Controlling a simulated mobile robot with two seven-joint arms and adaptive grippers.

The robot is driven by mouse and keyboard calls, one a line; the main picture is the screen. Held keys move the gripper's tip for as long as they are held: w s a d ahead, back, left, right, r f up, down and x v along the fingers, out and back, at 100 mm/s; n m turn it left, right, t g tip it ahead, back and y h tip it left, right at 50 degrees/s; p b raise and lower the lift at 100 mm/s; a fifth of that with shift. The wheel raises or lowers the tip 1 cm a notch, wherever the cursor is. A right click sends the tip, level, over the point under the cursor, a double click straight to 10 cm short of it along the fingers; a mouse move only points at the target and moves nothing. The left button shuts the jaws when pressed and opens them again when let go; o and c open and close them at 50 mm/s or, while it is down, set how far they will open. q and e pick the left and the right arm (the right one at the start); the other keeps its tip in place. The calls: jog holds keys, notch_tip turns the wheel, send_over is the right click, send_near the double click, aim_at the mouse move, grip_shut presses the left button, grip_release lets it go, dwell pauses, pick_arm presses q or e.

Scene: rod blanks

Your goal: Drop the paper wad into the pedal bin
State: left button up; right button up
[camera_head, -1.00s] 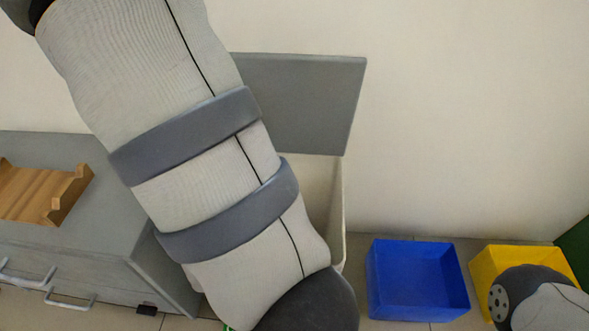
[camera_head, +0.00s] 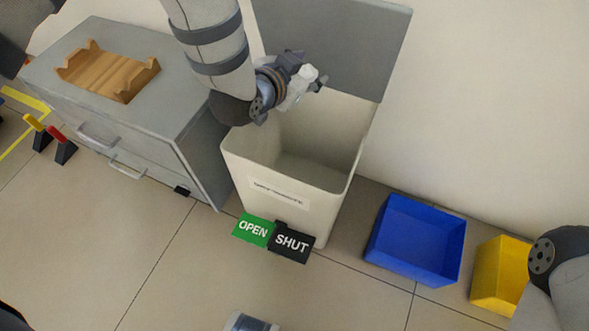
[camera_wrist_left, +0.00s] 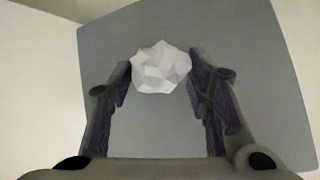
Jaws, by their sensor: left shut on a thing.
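The pedal bin (camera_head: 285,198) is a tall cream container with its grey lid (camera_head: 335,45) raised against the wall. Its inside looks empty where I can see it. My left gripper (camera_head: 306,82) is over the bin's opening, toward the back. It is shut on the white crumpled paper wad (camera_head: 299,88). In the left wrist view the wad (camera_wrist_left: 161,68) sits between the two fingertips (camera_wrist_left: 160,72), with the grey lid behind it. A green OPEN plate (camera_head: 254,230) and a black SHUT plate (camera_head: 291,243) are at the bin's front foot. My right gripper is not seen.
A grey drawer cabinet (camera_head: 160,125) with a wooden rack (camera_head: 108,76) on top stands left of the bin. A blue box (camera_head: 415,240) and a yellow box (camera_head: 492,275) stand on the floor to the right. The floor in front is mostly clear.

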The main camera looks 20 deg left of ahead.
pick_arm(q)
jog(key=shift+a+f+m, duration=0.1)
jog(key=shift+f+m, duration=0.2)
jog(key=shift+f, duration=0.2)
notch_tip(320, 180, down, 5)
jog(key=b, duration=0.5)
jog(key=shift+f, duration=0.15)
jog(key=o, duration=0.8)
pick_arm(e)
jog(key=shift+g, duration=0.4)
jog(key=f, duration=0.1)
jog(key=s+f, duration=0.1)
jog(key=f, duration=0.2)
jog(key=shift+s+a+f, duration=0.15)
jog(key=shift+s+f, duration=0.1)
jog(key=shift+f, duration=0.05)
pick_arm(q)
jog(key=shift+s, duration=0.1)
jog(key=v, duration=0.7)
jog(key=shift+s+a, duration=0.1)
jog(key=shift+s, duration=0.05)
